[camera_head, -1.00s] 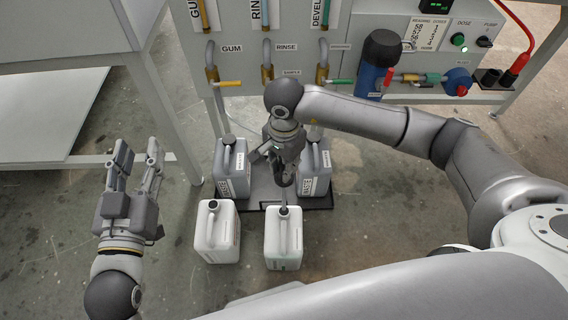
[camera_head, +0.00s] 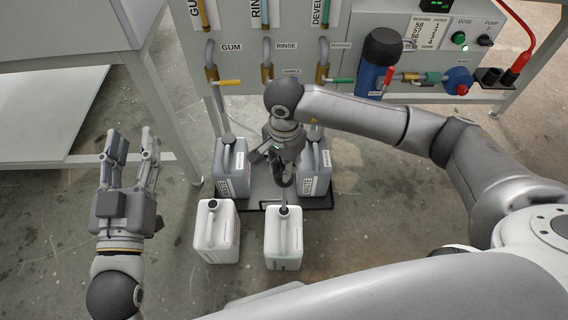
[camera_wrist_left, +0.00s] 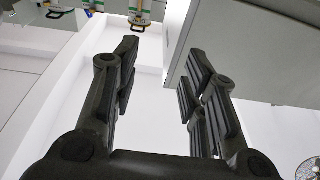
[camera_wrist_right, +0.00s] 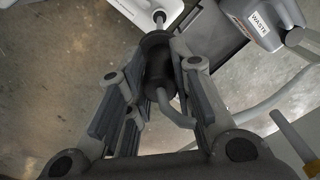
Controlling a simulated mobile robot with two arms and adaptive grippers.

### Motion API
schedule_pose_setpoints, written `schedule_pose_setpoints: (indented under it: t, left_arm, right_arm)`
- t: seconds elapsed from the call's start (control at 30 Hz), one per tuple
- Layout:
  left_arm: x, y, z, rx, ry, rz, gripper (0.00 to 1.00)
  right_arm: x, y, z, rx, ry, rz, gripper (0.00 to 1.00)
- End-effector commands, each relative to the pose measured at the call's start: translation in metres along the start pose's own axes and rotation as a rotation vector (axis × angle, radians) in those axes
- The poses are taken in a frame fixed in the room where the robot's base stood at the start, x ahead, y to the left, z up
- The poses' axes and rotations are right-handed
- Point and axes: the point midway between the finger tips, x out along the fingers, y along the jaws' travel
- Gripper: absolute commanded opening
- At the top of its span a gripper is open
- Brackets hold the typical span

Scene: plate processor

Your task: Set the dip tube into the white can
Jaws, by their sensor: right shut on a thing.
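Two white cans stand side by side on the floor, a left one (camera_head: 213,240) and a right one (camera_head: 280,246). My right gripper (camera_head: 284,182) is above the right can, shut on the dark head of the dip tube (camera_wrist_right: 159,72). In the right wrist view the thin grey tube runs from this head to the mouth of a white can (camera_wrist_right: 133,8). The tube's lower end meets the mouth; how deep it sits is hidden. My left gripper (camera_head: 131,150) is open and empty, off to the left; its fingers also show in the left wrist view (camera_wrist_left: 160,75).
Two grey cans, a left one (camera_head: 232,172) and a right one (camera_head: 317,172), stand behind the white cans on a dark-edged tray (camera_head: 318,203). Behind them is a panel with labelled valves (camera_head: 267,72). A grey hose (camera_wrist_right: 262,108) leaves the dip tube head. Floor is clear in front.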

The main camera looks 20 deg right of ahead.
Motion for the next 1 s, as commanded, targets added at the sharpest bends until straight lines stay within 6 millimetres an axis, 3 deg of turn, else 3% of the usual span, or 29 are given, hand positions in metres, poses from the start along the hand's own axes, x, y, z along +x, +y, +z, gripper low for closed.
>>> schedule_pose_setpoints:
  t: [1.0]
  left_arm:
    - [-0.001,0.006,-0.039,-0.007,0.212,0.013,0.4]
  right_arm:
    - [0.009,0.0,0.0,0.0,0.0,0.0,0.0]
